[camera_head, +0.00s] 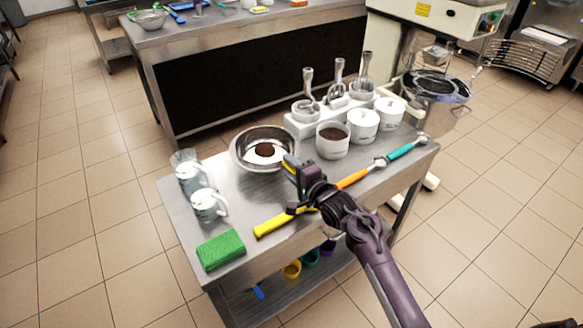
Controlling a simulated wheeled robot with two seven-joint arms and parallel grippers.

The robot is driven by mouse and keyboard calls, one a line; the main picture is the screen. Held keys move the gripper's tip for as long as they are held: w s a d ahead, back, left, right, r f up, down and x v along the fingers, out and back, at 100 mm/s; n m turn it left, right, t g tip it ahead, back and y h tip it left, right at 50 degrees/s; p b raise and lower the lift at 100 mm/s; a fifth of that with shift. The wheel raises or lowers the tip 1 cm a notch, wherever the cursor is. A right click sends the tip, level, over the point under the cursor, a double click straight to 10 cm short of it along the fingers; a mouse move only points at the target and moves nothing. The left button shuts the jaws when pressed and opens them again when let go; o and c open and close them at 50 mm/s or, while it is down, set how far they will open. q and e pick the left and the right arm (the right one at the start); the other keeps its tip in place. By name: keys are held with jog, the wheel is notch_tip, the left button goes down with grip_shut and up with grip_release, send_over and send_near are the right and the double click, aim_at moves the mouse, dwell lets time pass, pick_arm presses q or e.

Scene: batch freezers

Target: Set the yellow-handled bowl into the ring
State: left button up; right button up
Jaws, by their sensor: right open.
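A yellow handle (273,222) lies on the steel worktable near its front edge. Its far end runs behind my right gripper, so any bowl on that end is hidden. My right gripper (291,187) is open and empty over the table. Its fingers are above the end of the yellow handle; I cannot tell if they touch it. I cannot make out a ring for certain. A white stand (297,124) at the back of the table holds several upright metal utensils. My left gripper is out of view.
Orange (352,179) and teal (401,151) handles with metal ends lie to the right. A machine with a round vessel (437,87) stands right.

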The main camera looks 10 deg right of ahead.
jog(key=v, duration=0.7)
jog(key=shift+s+d+b, duration=0.2)
jog(key=shift+s+b, duration=0.1)
jog(key=shift+s, duration=0.05)
